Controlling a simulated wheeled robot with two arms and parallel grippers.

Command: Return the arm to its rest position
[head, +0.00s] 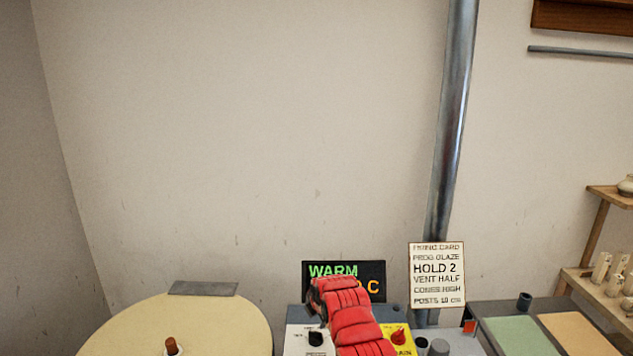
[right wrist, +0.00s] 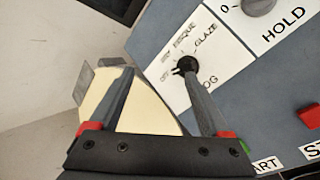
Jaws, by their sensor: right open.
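My right arm (head: 350,318), in a red padded cover, reaches up from the bottom centre in the head view, over the control panel and in front of the display. In the right wrist view my right gripper (right wrist: 158,70) is open with nothing between its fingers. Its right fingertip overlaps the black program knob (right wrist: 187,64) on a white plate; whether they touch I cannot tell. The knob's plate reads OFF, BISQUE, GLAZE. My left gripper is not in view.
A display (head: 372,270) reading WARM is partly hidden by my arm. A firing card (head: 437,275) stands beside a metal pipe (head: 452,120). A round cream lid (head: 215,325) lies left. A HOLD dial (right wrist: 258,5) shows at the upper right. Shelves (head: 598,277) stand far right.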

